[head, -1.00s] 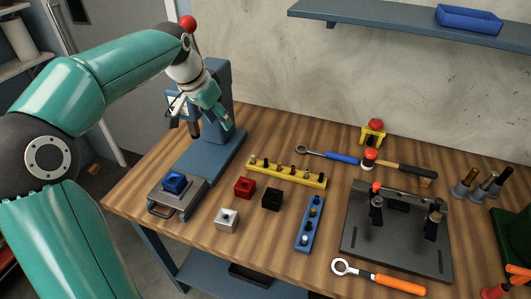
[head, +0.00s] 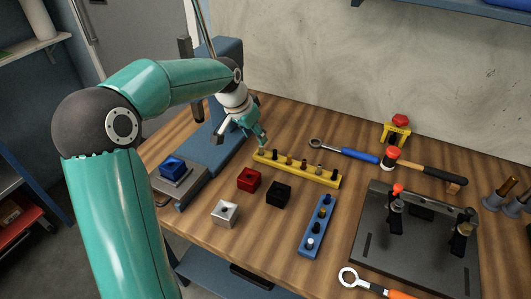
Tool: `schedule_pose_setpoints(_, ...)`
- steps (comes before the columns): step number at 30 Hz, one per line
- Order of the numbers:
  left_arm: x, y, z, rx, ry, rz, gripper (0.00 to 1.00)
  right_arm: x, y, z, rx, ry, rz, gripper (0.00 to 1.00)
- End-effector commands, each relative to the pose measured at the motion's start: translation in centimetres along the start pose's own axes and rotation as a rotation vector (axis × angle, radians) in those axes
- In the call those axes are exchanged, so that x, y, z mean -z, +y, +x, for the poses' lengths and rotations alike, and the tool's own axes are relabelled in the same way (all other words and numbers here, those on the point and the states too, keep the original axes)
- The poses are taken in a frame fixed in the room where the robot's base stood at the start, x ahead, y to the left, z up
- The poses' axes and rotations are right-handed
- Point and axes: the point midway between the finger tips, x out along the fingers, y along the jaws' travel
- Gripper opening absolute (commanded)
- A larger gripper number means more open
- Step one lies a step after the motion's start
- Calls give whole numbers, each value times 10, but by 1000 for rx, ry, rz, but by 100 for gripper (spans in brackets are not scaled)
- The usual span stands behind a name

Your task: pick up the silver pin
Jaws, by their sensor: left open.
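A blue rack (head: 316,228) lies on the wooden table and holds several small pins. The pin at its near end (head: 310,243) looks pale and silver. A yellow rack (head: 320,178) behind it holds several dark and brass-coloured pins, too small to tell apart surely. My left gripper (head: 243,141) is open and empty, pointing down near the left end of the yellow rack. Its right fingertip shows close to that end; I cannot tell whether it touches. My right gripper is not in view.
Red (head: 249,180), black (head: 278,194) and silver-grey (head: 225,214) blocks stand left of the blue rack. A blue press (head: 197,157) stands behind at the left, and a dark fixture plate (head: 415,262) with clamps lies right. A blue-handled wrench (head: 345,153) lies behind.

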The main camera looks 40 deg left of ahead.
Motion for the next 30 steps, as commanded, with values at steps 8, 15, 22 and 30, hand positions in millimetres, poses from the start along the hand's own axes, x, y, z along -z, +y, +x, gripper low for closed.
schedule_pose_setpoints(8,0,-1,22,1,0,-2,43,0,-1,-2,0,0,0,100)
schedule_pose_setpoints(15,4,-4,50,-1,-4,-2,43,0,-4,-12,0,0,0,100)
schedule_pose_setpoints(22,4,-4,71,1,0,-3,43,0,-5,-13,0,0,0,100)
schedule_pose_setpoints(30,3,-4,72,1,1,-3,32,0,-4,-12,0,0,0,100)
